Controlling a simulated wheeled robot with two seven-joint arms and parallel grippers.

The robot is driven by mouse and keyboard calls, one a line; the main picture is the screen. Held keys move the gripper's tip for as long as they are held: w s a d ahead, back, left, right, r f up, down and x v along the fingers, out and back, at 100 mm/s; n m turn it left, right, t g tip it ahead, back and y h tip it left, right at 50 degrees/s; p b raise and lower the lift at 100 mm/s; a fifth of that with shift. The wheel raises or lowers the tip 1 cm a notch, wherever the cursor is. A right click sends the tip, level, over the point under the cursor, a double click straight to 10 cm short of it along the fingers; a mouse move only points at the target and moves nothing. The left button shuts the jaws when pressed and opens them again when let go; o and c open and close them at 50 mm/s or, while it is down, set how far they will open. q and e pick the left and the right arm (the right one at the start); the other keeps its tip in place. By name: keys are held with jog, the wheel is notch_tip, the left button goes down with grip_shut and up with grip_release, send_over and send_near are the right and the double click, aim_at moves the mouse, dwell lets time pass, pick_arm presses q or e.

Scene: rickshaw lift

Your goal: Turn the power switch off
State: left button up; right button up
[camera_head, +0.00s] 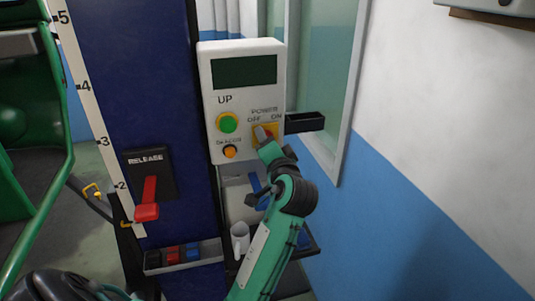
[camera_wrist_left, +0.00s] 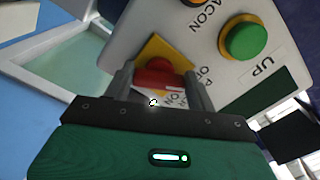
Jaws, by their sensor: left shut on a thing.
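The power switch is a red knob (camera_wrist_left: 155,76) on a yellow plate (camera_wrist_left: 166,48), in the left wrist view. The yellow plate (camera_head: 274,129) also shows on the white control box (camera_head: 240,88) in the head view, below the words POWER, OFF and ON. My left gripper (camera_head: 265,140) reaches up to the plate from below. In the left wrist view its fingers (camera_wrist_left: 160,88) stand on both sides of the red knob, shut on it. The gripper hides most of the switch in the head view, so I cannot tell which way it is turned. My right gripper is not in view.
A green UP button (camera_head: 227,123) and an orange beacon button (camera_head: 230,152) sit left of the switch. A red release lever (camera_head: 147,200) is on the blue column (camera_head: 140,80). A window frame (camera_head: 345,110) is at the right.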

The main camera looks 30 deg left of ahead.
pick_arm(q)
jog(key=shift+f+n+b, duration=0.2)
jog(key=shift+n+b, duration=0.65)
jog(key=shift+n, duration=0.25)
jog(key=o, duration=1)
jog(key=shift+r, duration=0.1)
